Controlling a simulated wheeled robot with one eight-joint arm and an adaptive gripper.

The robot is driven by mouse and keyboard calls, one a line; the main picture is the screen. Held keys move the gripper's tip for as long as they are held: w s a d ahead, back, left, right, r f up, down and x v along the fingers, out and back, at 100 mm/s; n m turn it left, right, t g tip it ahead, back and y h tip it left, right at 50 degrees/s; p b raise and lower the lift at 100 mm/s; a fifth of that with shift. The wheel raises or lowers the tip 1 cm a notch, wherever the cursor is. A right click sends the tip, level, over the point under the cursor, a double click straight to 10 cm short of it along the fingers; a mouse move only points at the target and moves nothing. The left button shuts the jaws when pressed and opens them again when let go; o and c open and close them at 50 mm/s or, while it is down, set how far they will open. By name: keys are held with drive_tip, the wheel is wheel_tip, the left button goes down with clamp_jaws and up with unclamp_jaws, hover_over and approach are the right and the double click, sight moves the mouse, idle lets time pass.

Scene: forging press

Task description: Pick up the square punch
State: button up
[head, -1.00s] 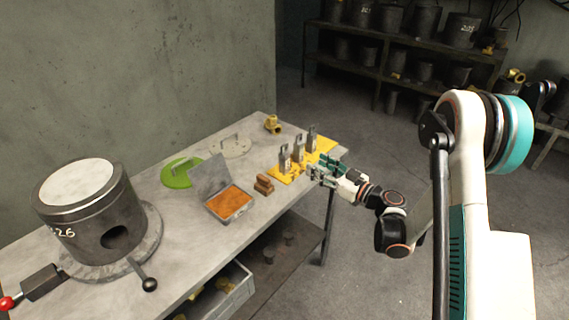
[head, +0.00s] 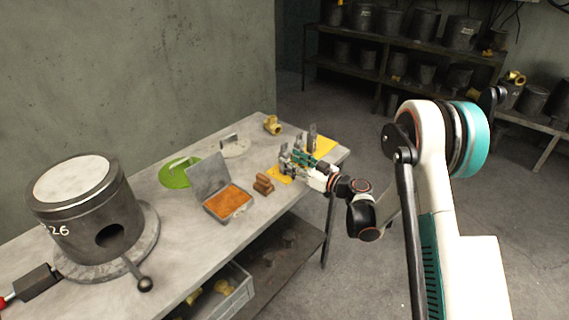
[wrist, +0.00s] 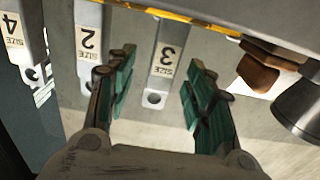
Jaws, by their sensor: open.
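Three grey upright punches stand in a row on a yellow mat (head: 323,145) at the table's far right corner. In the wrist view they carry tags: size 3 (wrist: 162,65), size 2 (wrist: 88,50) and size 4 (wrist: 20,45), each with a round hole at its end. The farthest punch (head: 312,138) shows most clearly in the head view. I cannot tell from these views which one is square. My gripper (wrist: 158,95) is open, its green-padded fingers on either side of the size 3 punch with gaps to both sides. In the head view my gripper (head: 298,160) partly hides the nearer punches.
A brown wooden block (head: 263,184) lies just left of the mat; it also shows in the wrist view (wrist: 258,72). An open box with orange content (head: 228,201), a green disc (head: 177,176), a brass fitting (head: 272,125) and a grey furnace (head: 85,215) share the table.

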sight(288, 159)
drive_tip(key=b+x, duration=0.1)
drive_tip(key=x, duration=0.2)
drive_tip(key=shift+w+a+f, duration=0.1)
drive_tip(key=shift+w+a, duration=0.05)
drive_tip(key=shift+a, duration=0.25)
drive_tip(key=shift+c, duration=0.5)
clamp_jaws()
